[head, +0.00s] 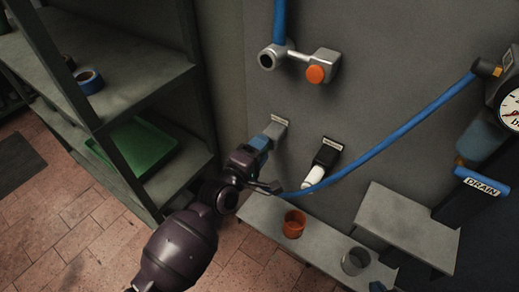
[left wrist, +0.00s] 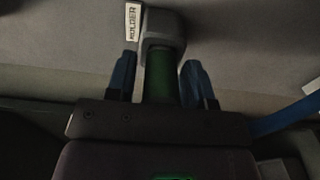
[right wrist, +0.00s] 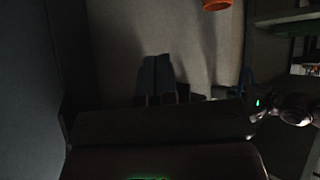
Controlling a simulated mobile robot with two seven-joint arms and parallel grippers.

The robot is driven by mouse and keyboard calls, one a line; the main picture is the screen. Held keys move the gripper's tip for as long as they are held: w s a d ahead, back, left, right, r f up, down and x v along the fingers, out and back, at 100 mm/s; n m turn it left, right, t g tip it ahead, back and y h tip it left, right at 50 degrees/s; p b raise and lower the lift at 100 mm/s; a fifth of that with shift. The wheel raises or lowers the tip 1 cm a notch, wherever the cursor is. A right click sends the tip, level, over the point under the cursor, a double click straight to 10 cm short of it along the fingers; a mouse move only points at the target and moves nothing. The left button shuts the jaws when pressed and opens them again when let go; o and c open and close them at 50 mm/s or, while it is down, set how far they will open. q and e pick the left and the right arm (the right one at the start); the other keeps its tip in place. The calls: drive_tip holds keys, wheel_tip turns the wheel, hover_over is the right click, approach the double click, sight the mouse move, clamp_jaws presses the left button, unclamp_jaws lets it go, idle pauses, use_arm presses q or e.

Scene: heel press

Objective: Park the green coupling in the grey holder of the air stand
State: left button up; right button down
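The green coupling (left wrist: 160,76) has its upper end in the grey holder (left wrist: 161,27), whose label reads HOLDER in the left wrist view. The grey holder (head: 276,129) is on the grey wall panel in the head view, where my gripper hides the coupling. My left gripper (head: 262,143) is at the holder. In the left wrist view its blue fingers (left wrist: 161,80) stand on both sides of the coupling, with a gap visible at the left finger. My right gripper (right wrist: 157,77) has its fingers together, with nothing seen between them.
A blue hose (head: 395,132) runs from the gauge unit at right down toward my left gripper. A black holder (head: 328,151) with a white piece (head: 314,177) is to the right. An orange cup (head: 294,223) and a grey cup (head: 355,261) stand on the ledge below. Shelves (head: 125,85) stand at left.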

use_arm(q)
drive_tip(key=shift+o, duration=0.9)
drive_tip(key=shift+s+a, duration=0.25)
drive_tip(key=shift+s, duration=0.05)
drive_tip(key=p+v, duration=0.1)
drive_tip(key=v, duration=0.9)
